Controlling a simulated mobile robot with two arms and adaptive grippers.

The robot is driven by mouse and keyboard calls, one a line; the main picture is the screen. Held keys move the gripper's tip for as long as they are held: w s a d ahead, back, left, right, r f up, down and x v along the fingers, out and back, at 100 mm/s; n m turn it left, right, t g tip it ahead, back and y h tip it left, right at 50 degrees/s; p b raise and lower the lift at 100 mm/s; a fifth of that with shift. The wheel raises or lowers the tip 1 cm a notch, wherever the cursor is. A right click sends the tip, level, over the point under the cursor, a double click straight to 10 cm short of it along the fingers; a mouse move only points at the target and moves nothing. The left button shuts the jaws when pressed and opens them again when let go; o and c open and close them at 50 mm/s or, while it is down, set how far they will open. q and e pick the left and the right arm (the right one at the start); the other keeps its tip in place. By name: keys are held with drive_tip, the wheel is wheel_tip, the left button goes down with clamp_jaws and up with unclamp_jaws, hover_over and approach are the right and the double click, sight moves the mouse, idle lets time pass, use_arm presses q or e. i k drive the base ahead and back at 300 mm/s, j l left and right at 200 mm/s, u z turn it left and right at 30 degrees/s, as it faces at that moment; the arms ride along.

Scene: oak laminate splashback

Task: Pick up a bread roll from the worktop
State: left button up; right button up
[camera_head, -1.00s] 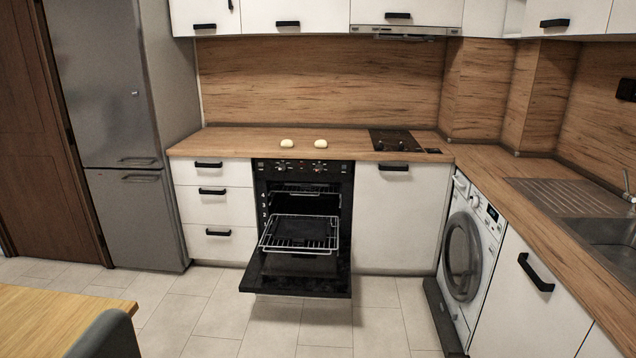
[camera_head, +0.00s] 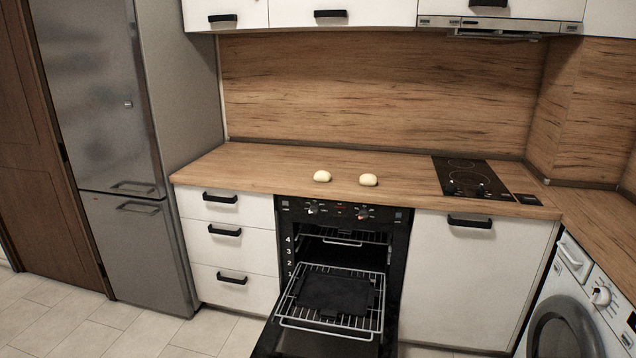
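Two pale bread rolls sit side by side on the wooden worktop (camera_head: 250,168), above the oven. The left roll (camera_head: 322,176) and the right roll (camera_head: 368,180) are apart from each other, near the front edge. Neither of my grippers shows in the head view.
The oven door (camera_head: 271,338) is folded down, and a wire rack (camera_head: 376,316) with a dark tray (camera_head: 335,294) sticks out below the rolls. A hob (camera_head: 470,177) lies right of them. A fridge (camera_head: 95,100) stands left. The worktop left of the rolls is clear.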

sight(323, 176)
drive_tip(key=i+j+u, duration=0.15)
drive_tip(key=i, duration=0.35)
drive_tip(key=i+j+u, duration=0.15)
drive_tip(key=i, duration=0.35)
drive_tip(key=i+j+u, duration=0.2)
drive_tip(key=i, duration=0.35)
